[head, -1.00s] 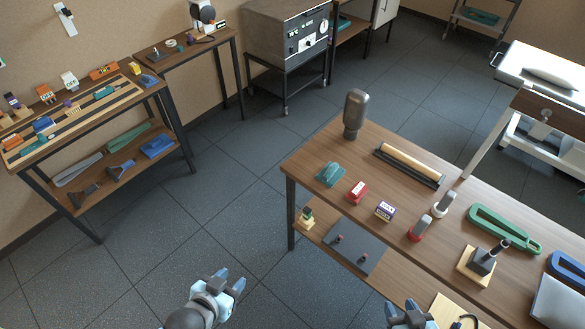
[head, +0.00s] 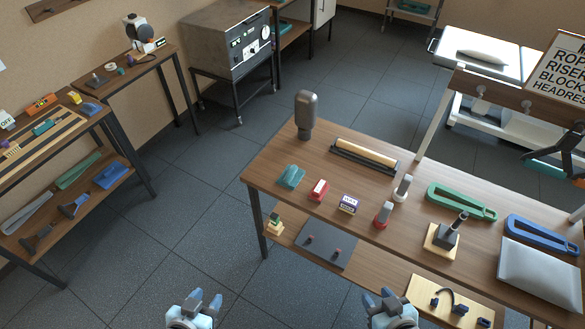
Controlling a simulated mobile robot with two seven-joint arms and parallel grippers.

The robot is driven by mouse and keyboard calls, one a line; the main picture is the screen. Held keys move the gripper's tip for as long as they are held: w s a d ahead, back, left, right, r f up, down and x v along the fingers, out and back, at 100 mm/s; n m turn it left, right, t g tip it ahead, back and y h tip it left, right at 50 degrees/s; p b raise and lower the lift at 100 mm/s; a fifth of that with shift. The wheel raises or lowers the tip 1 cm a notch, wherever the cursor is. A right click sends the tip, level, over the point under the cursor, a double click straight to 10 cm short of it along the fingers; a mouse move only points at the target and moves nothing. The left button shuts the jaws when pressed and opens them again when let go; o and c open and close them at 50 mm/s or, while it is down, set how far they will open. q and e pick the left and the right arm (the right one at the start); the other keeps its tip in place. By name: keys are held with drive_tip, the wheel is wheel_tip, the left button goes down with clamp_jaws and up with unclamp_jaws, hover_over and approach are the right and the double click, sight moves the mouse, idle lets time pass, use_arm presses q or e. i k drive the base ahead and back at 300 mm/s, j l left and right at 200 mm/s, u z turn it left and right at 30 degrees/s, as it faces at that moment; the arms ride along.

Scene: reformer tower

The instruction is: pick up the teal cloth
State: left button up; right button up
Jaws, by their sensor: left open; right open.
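A crumpled teal cloth (head: 291,176) lies on the wooden table (head: 268,160), near its left corner. My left gripper (head: 205,300) is open and empty at the bottom of the head view, over the floor, below and left of the cloth. My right gripper (head: 383,300) is open and empty at the bottom, in front of the table's lower shelf. Both grippers are well apart from the cloth.
Close to the cloth stand a red stamp-like block (head: 318,189), a purple-and-white box (head: 348,204) and a grey bottle (head: 305,115). A roller in a black tray (head: 365,156) lies behind. The floor left of the table is clear.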

sight(291, 177)
drive_tip(key=i+j+z, duration=0.6)
drive_tip(key=j+z, duration=0.2)
drive_tip(key=z, duration=0.15)
